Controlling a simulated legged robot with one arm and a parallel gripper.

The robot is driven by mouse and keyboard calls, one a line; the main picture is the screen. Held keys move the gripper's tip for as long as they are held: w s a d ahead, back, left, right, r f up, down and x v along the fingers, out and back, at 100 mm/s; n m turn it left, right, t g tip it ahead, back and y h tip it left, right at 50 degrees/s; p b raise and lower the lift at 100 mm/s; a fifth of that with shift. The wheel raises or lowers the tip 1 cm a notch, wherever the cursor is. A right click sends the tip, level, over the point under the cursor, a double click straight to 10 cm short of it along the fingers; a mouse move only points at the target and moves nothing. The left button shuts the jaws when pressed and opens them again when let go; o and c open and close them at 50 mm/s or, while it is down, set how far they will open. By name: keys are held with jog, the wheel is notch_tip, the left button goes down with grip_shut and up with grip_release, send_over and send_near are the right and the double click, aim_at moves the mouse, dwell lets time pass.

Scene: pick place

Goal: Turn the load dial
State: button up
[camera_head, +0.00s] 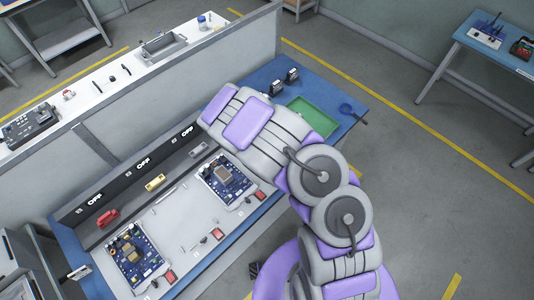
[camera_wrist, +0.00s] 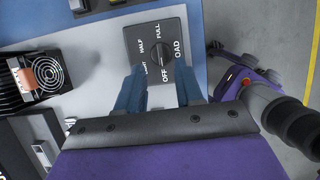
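The load dial (camera_wrist: 160,53) is a dark round knob on a black square plate in the wrist view. White words FULL, HALF, OFF and LOAD are printed around it, and another word is partly covered by a finger. I cannot clearly tell which word the knob points to. My gripper (camera_wrist: 158,78) has two blue fingers, spread apart, one on each side of the lower part of the dial plate. Nothing shows between them except the plate and knob. I cannot tell whether they touch the knob. In the head view, my arm hides the gripper and the dial.
A black heatsink with a fan (camera_wrist: 40,75) stands left of the dial in the wrist view. In the head view, the workbench (camera_head: 190,225) holds two circuit boards (camera_head: 137,262) (camera_head: 226,182), and a green tray (camera_head: 314,117) lies on its blue far part. Open floor lies right.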

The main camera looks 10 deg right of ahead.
jog(key=p+v, duration=0.1)
jog(key=v, duration=1.2)
jog(key=shift+r, duration=0.2)
jog(key=shift+w, duration=0.1)
